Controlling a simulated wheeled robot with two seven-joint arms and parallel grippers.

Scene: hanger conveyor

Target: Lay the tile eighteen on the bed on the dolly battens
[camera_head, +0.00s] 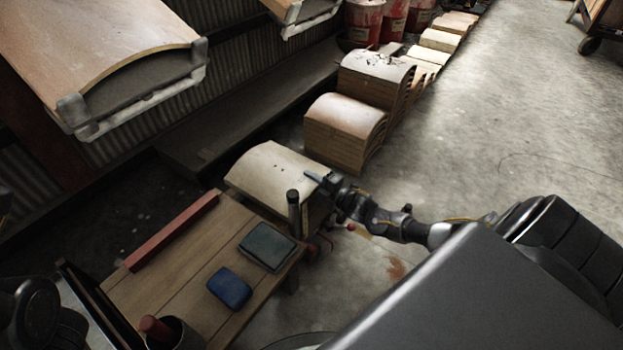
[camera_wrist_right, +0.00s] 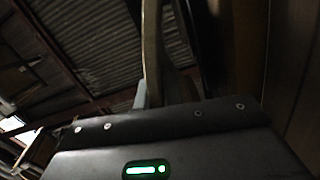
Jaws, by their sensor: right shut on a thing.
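A pale curved tile (camera_head: 268,170) lies humped just beyond the wooden table, with a few small dark marks on top. I cannot read a number on it. My right gripper (camera_head: 326,182) is shut on its right edge. In the right wrist view the tile's edge (camera_wrist_right: 153,50) rises from between the fingers (camera_wrist_right: 165,92). What is under the tile is mostly hidden, so I cannot tell whether it rests on something. A wheeled wooden frame (camera_head: 602,22) is cut off at the top right; I cannot tell if it is the dolly. My left gripper is not in view.
A wooden table (camera_head: 185,270) holds a red bar (camera_head: 172,232), a dark upright post (camera_head: 293,210), a grey-green pad (camera_head: 267,246) and a blue block (camera_head: 230,288). Curved tile stacks (camera_head: 343,132) stand beyond. Hanging carriers (camera_head: 140,108) hold large tiles. Concrete floor (camera_head: 500,130) is clear at right.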

